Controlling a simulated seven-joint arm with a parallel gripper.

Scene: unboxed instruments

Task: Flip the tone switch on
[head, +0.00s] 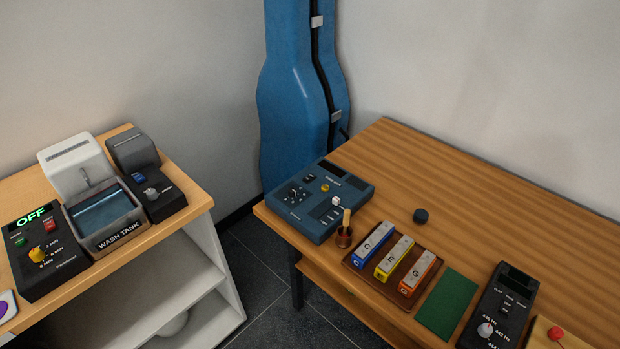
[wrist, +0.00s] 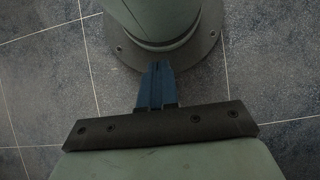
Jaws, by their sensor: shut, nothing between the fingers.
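A blue box (head: 318,200) with several small controls sits at the left end of the right-hand table; its small label is too blurred to read with certainty. It carries a dark rocker (head: 308,178), a yellow knob (head: 325,187) and a white-topped control (head: 336,201). A dark device (head: 498,308) with a white knob (head: 486,330) and frequency labels lies at the right. I cannot tell which control is the tone switch. My gripper (wrist: 157,70) shows only in the wrist view, shut and empty above the dark tiled floor, away from both devices.
A wash tank (head: 103,216) stands on the left counter. The table's back is clear.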

